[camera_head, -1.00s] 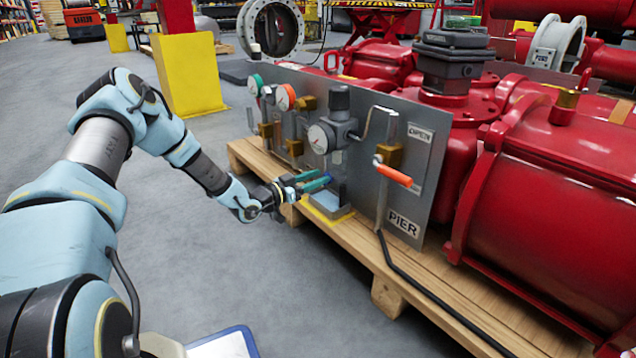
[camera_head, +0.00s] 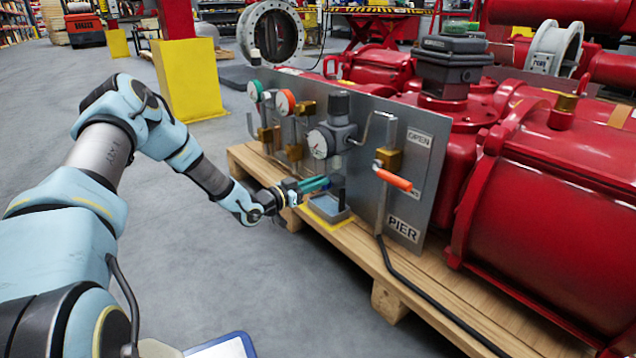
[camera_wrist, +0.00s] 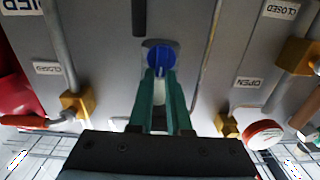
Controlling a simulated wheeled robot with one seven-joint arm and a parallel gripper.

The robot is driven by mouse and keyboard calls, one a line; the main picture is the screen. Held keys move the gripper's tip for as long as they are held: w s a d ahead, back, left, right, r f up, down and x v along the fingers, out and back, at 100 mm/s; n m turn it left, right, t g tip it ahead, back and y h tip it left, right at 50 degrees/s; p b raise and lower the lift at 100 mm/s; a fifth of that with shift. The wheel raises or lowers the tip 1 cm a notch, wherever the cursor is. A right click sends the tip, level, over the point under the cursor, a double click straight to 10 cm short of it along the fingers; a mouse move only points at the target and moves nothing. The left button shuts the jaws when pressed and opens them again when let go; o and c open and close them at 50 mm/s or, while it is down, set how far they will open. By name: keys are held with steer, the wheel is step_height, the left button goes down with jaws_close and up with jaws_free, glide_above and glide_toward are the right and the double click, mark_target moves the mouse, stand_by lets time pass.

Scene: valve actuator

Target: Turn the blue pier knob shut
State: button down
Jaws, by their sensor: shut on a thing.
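The blue pier knob (camera_wrist: 160,56) sits on the grey panel, high in the middle of the wrist view. In the head view only a little blue (camera_head: 337,181) shows past the fingertips, below the pressure gauge. My gripper (camera_wrist: 159,75) has green fingers that are shut on the knob's raised grip from the front. It also shows in the head view (camera_head: 322,183), low against the panel. The fingers hide part of the knob, and I cannot tell how far it is turned.
The grey panel (camera_head: 433,160) stands on a wooden pallet (camera_head: 455,285). An orange-handled lever (camera_head: 393,180) is to the right of the knob, and a gauge (camera_head: 319,144) is above it. A yellow-edged tray (camera_head: 327,210) lies beneath. Open floor is at the left.

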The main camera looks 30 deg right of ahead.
steer(key=shift+m, duration=0.3)
steer(key=m, duration=0.3)
steer(key=s+m+p, duration=0.1)
steer(key=m, duration=0.3)
steer(key=shift+s+d+f+p, duration=0.1)
steer(key=shift+d+f+p, duration=0.1)
steer(key=shift+p, duration=0.1)
steer(key=m, duration=0.5)
steer(key=shift+s+f+m, duration=0.25)
steer(key=shift+f+m, duration=0.35)
steer(key=shift+m, duration=0.85)
steer(key=shift+f+m, duration=0.15)
steer(key=shift+m, duration=0.9)
steer(key=shift+a, duration=0.1)
steer(key=c, duration=0.9)
jaws_free()
steer(key=shift+o, duration=0.2)
